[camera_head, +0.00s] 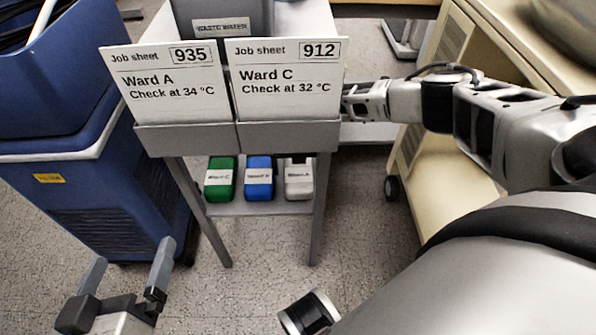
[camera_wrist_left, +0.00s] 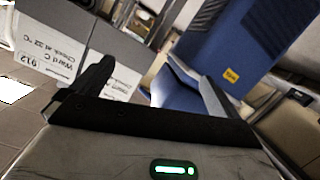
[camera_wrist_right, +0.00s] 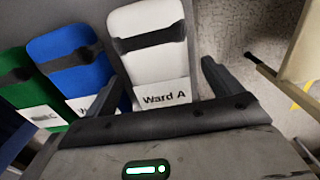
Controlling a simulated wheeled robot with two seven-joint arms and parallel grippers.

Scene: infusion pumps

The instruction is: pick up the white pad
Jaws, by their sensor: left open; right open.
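The white pad (camera_head: 299,181) lies on the cart's lower shelf, at the right end of a row of pads. In the right wrist view the white pad (camera_wrist_right: 152,52) has a dark band and a "Ward A" label. My right gripper (camera_wrist_right: 160,80) is open, its fingers appearing on either side of the pad's labelled end; I cannot tell the height gap. My left gripper (camera_head: 131,258) is open and empty, low at the front left.
A green pad (camera_head: 221,178) and a blue pad (camera_head: 259,178) lie left of the white one. Job sheets 935 (camera_head: 165,85) and 912 (camera_head: 285,80) stand above the shelf. A blue machine (camera_head: 75,200) stands left, a beige cabinet (camera_head: 440,175) right.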

